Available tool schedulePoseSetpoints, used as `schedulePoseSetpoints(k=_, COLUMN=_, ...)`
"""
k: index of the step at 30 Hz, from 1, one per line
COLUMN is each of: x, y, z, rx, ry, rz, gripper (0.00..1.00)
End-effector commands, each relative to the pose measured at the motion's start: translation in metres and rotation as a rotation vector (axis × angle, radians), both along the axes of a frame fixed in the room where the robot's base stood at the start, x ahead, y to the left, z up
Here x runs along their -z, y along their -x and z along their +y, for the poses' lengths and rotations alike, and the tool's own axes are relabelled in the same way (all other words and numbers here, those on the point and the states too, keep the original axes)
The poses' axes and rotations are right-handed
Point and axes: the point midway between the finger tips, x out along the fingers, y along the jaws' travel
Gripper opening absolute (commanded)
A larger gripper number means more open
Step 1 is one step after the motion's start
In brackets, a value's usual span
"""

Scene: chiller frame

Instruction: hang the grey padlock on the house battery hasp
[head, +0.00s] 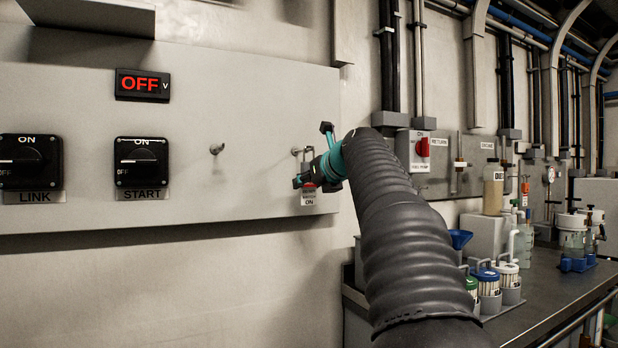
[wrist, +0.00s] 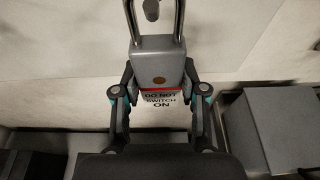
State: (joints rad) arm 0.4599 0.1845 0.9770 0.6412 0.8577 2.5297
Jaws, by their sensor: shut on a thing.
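The grey padlock (wrist: 158,60) is held upright between the fingers of my gripper (wrist: 159,88), shackle up. A tag (wrist: 161,101) reading "DO NOT SWITCH ON" shows beneath the padlock body; it also shows in the head view (head: 308,198). In the wrist view a dark peg end (wrist: 151,10) appears between the legs of the shackle. I cannot tell whether the shackle is around it or only in front of it. In the head view my gripper (head: 306,178) is at the panel's right end, by a peg (head: 296,151). No label naming the house battery hasp is readable.
The grey panel (head: 250,95) carries a LINK switch (head: 31,162), a START switch (head: 141,162), a red OFF display (head: 142,84) and another peg (head: 217,148). A red-knob switch (head: 423,147) is right of my arm. A bench (head: 545,290) with bottles and jars stands right.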

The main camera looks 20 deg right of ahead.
Motion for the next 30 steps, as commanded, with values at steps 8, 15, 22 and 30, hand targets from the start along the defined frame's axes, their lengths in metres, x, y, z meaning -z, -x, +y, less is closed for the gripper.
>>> schedulePoseSetpoints(k=8, x=-0.018, y=0.000, z=0.000, rx=0.001, ry=0.001, rz=-0.003, gripper=0.00)
schedulePoseSetpoints(k=15, x=-0.015, y=0.038, z=-0.002, rx=0.003, ry=0.001, rz=-0.003, gripper=0.00)
schedulePoseSetpoints(k=22, x=-0.015, y=0.097, z=-0.004, rx=0.004, ry=0.001, rz=-0.004, gripper=0.00)
schedulePoseSetpoints(k=30, x=-0.015, y=0.154, z=-0.005, rx=0.003, ry=0.001, rz=-0.002, gripper=0.00)
